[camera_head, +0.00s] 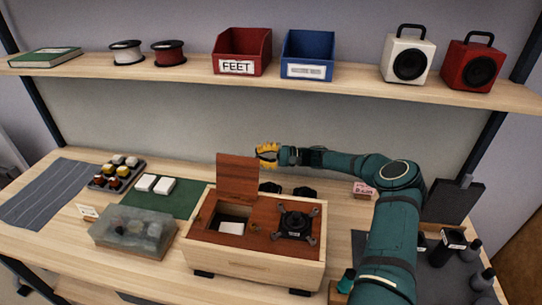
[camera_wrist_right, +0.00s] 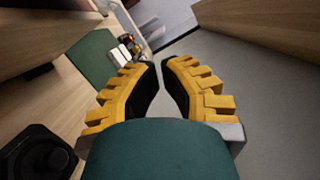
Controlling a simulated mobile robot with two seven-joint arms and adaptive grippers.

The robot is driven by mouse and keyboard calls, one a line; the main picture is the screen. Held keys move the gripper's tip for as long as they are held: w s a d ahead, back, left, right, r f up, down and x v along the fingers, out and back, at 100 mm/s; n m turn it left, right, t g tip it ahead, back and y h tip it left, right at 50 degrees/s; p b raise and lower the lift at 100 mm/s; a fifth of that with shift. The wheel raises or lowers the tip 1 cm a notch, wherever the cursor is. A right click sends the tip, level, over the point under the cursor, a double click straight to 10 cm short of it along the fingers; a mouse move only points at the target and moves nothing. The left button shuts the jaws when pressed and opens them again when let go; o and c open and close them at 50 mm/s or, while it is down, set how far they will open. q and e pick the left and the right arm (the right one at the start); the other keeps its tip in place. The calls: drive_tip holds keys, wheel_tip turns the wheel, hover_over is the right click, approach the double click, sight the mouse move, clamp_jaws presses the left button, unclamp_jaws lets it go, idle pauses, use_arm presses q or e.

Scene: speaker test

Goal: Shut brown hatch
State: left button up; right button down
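The brown hatch (camera_head: 238,177) stands open and upright at the back left of the wooden speaker box (camera_head: 255,268). The opening below it is uncovered, and a white block (camera_head: 231,228) shows inside. My right gripper (camera_head: 264,155), with yellow fingers, is behind and just right of the hatch's upper part; I cannot tell whether it touches. In the right wrist view its fingertips (camera_wrist_right: 162,66) are almost together with nothing between them. My left gripper is not in view.
A black driver part (camera_head: 296,223) sits on the box's right top. A clear bin (camera_head: 133,235) stands left of the box. Dark speaker parts (camera_head: 305,192) lie behind it. The shelf (camera_head: 345,87) with bins and speakers runs above my right arm.

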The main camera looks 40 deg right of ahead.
sight(245, 157)
drive_tip(key=a, duration=0.2)
drive_tip(key=a+r, duration=0.1)
drive_tip(key=a, duration=0.2)
drive_tip(key=shift+s+a+r+p, duration=0.1)
drive_tip(key=shift+a+r+p, duration=0.2)
drive_tip(key=shift+a+r, duration=0.1)
drive_tip(key=shift+r, duration=0.1)
drive_tip(key=shift+s+a+r+n, duration=0.15)
drive_tip(key=shift+s+r+n, duration=0.1)
drive_tip(key=shift+n, duration=0.15)
